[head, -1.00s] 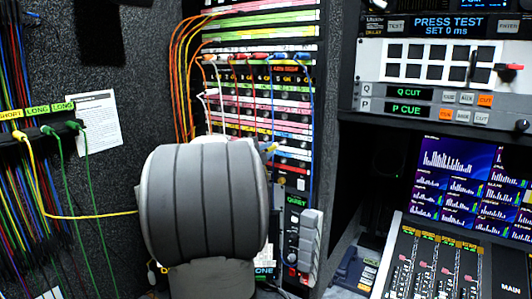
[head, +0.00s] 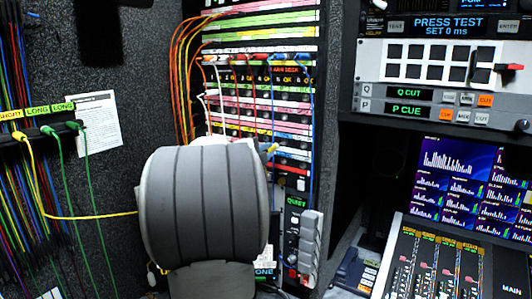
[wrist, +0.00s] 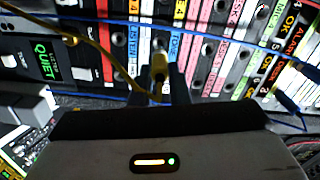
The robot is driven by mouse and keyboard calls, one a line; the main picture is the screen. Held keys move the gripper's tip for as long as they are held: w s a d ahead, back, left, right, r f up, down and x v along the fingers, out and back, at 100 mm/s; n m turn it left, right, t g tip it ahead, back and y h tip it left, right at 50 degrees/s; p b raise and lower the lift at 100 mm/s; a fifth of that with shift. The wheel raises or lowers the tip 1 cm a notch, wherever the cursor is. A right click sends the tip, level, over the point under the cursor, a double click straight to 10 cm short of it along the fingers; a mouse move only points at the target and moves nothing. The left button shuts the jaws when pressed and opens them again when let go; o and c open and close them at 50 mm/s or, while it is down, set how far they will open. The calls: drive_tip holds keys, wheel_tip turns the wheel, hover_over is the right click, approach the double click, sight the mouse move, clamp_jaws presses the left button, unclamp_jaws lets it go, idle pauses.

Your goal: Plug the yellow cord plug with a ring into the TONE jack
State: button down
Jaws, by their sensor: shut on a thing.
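The yellow cord plug (wrist: 158,68) is between the two dark fingers of my gripper (wrist: 162,86) in the wrist view, and the gripper is shut on it. Its yellow cord (wrist: 104,52) curves away to the upper left. A ring cannot be made out. In the head view a yellow end (head: 271,148) shows just right of my grey arm, which hides most of the gripper. The plug is in front of the jack rack (head: 262,110); contact cannot be judged. A lit label reading "ONE" (head: 264,272), partly hidden by my arm, is low on the rack.
Orange, white, red and blue patch cords (head: 178,80) hang over the rack. Green plugs and a yellow plug (head: 24,136) sit in the labelled holder at left; a yellow cord runs from there behind my arm. A QUIET panel (head: 297,202) and mixing console (head: 435,260) stand at right.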

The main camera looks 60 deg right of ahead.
sight(278, 146)
drive_tip(key=shift+d, duration=1.75)
drive_tip(key=shift+d, duration=0.3)
drive_tip(key=c, duration=1.3)
unclamp_jaws()
drive_tip(key=a+b, duration=0.2)
drive_tip(key=a, duration=0.5)
drive_tip(key=shift+a, duration=0.4)
